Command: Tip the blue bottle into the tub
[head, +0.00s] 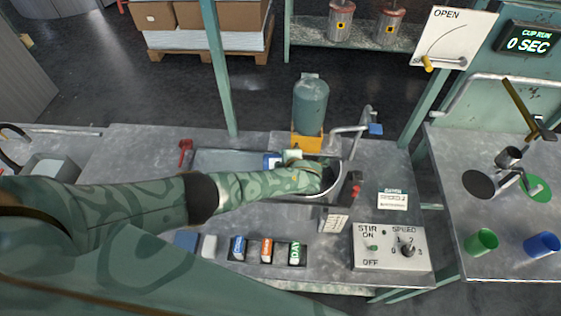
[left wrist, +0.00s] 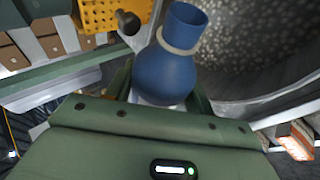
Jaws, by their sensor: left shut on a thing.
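The blue bottle (left wrist: 168,72) shows in the left wrist view, with a round body, a pale collar and an open neck. My left gripper (left wrist: 163,94) is shut on its body, one green finger on each side. The bottle's neck points away from the gripper, beside the tub's curved wall. I cannot tell how far it is tilted. The tub (head: 340,178) is a round metal bowl set in the bench; its speckled grey inside (left wrist: 255,40) fills the right of the wrist view. In the head view my left arm reaches over the tub and hides the held bottle. My right gripper is out of view.
A green tank (head: 311,103) on a yellow stand rises behind the tub. A tap (head: 352,129) and a red handle (head: 355,187) are close by. Labelled blocks (head: 267,250) and a stir control box (head: 391,246) stand in front. Green and blue cups (head: 481,242) are at right.

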